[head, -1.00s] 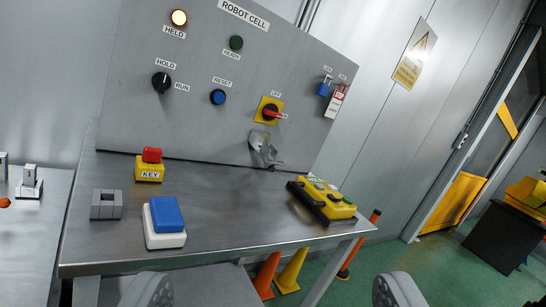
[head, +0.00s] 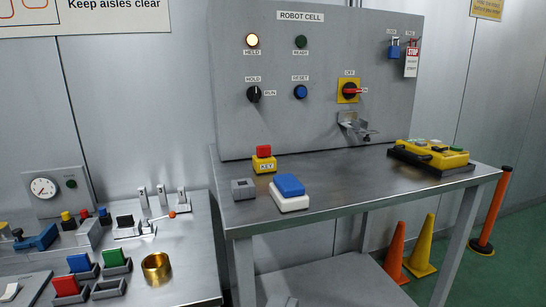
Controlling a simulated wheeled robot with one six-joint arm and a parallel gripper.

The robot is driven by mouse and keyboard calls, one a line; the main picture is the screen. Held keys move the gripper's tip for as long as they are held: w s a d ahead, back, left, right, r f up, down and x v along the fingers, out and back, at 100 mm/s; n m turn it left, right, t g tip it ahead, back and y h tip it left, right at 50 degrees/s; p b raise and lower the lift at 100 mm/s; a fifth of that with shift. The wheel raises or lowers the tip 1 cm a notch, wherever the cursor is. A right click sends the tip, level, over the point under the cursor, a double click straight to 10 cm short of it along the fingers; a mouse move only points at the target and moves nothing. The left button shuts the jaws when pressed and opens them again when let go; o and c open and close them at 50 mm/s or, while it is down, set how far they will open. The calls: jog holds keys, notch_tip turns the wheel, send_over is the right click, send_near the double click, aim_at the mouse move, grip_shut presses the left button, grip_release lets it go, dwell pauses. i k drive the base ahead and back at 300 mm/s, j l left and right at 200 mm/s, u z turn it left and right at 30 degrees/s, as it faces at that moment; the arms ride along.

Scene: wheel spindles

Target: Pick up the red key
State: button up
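The red key (head: 264,152) is a small red block. It sits upright on a yellow block labelled KEY (head: 264,164), on the steel table's left rear part. The key is in full view and nothing touches it from above. Nothing of my gripper is near the key.
A grey block (head: 243,189) and a blue-topped white block (head: 289,193) stand in front of the key. The grey control panel (head: 315,110) rises behind it. A yellow pendant (head: 434,154) lies at right. A lower bench (head: 190,265) with several parts is at left.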

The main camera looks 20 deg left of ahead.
aim_at(264, 151)
jog(key=i+j, duration=1.15)
jog(key=j, duration=0.1)
